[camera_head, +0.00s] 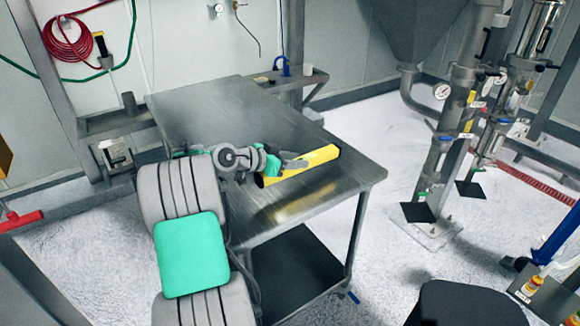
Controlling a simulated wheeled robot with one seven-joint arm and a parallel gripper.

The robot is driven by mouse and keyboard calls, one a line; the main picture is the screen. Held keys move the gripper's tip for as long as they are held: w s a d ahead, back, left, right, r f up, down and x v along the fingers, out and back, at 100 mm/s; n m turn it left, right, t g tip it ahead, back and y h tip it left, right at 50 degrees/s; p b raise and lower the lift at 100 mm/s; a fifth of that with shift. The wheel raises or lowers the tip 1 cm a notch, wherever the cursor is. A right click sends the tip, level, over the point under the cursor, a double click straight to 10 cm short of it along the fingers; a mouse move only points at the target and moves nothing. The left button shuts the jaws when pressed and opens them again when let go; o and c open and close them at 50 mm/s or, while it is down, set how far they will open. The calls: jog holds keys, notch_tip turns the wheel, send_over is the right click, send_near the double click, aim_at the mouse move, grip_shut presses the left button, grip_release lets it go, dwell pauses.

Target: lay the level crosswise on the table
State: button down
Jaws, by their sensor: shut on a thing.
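The level is a long yellow bar (318,157). It slants across the right half of the metal table (205,103), with its far end up and to the right. My gripper (285,160) is shut on the level near its middle. The gripper fingers and my wrist hide part of the bar. A yellow reflection shows on the tabletop in front of the level, a little apart from it. I cannot tell whether the level touches the tabletop.
The back left of the tabletop is bare. A lower shelf (295,265) shows under the table. Steel pipes with gauges (442,92) stand on the floor to the right. A red hose (68,45) hangs on the wall.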

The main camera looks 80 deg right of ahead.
aim_at(293, 181)
jog(key=shift+w+d+f, duration=0.55)
jog(key=shift+d+f, duration=0.15)
jog(key=shift+f, duration=0.15)
jog(key=shift+d+f+p, duration=0.1)
jog(key=shift+f+p, duration=0.3)
jog(key=shift+f, duration=1.35)
jog(key=shift+f, duration=0.1)
jog(key=c, duration=1)
grip_release()
